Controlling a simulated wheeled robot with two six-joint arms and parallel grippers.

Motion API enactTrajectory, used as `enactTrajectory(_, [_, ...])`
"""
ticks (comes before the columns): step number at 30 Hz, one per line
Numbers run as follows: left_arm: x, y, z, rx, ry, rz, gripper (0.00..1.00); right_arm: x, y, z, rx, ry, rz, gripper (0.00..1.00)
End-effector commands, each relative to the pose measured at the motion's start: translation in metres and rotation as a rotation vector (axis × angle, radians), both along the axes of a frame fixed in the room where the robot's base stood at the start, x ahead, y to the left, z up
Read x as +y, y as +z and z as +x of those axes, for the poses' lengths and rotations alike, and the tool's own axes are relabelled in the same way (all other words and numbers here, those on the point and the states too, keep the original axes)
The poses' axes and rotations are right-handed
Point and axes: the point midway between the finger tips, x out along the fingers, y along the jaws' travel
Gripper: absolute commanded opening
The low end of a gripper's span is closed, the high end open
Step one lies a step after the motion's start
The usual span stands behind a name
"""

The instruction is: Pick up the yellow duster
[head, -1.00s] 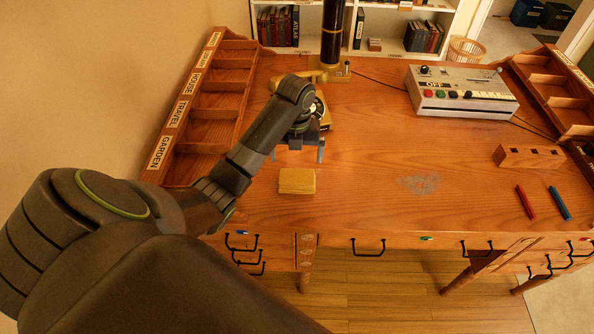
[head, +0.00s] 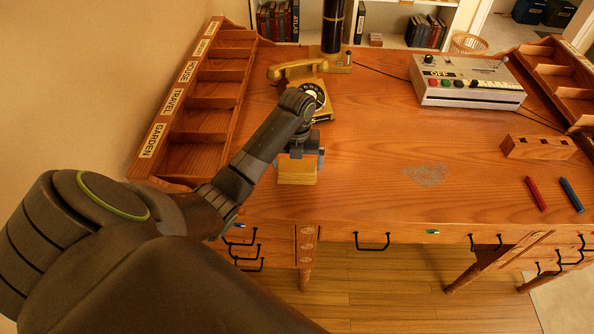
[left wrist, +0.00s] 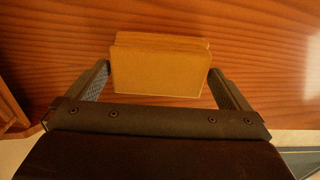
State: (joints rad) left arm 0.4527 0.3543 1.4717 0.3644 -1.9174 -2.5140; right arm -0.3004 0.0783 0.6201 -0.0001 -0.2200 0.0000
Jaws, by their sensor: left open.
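The yellow duster (head: 297,174) is a small block lying on the desk near its front edge, left of the middle. My left gripper (head: 298,160) is over it, and the gripper hides the duster's far part in the head view. In the left wrist view the duster (left wrist: 160,70) lies between the two open fingers of the left gripper (left wrist: 160,82). My right gripper is not in view.
A rotary telephone (head: 318,97) stands behind the gripper. A labelled sorter (head: 205,95) lines the desk's left side. A grey box with buttons (head: 465,82), a wooden block with holes (head: 538,147), a red crayon (head: 536,194) and a blue one (head: 571,195) are at right.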

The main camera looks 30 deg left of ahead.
Motion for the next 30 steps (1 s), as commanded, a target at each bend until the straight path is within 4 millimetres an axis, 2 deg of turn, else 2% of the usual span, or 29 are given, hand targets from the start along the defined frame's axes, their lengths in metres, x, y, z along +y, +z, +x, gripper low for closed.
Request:
enactTrajectory(4, [0.000,0.000,0.000,0.000,0.000,0.000,0.99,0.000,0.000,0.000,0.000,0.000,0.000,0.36])
enactTrajectory(9, [0.000,0.000,0.000,0.000,0.001,0.000,0.76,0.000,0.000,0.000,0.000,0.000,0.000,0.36])
enactTrajectory(11, [0.000,0.000,0.000,-0.001,0.001,0.001,0.70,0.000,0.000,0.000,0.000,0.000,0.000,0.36])
enactTrajectory(22, [0.000,0.008,0.001,-0.003,0.001,0.001,0.70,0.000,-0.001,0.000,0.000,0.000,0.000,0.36])
enactTrajectory(26, [0.001,0.024,0.001,-0.005,0.000,0.002,0.70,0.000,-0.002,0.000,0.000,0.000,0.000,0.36])
enactTrajectory(30, [0.000,0.052,0.001,-0.003,0.001,0.001,0.70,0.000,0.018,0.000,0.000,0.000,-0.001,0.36])
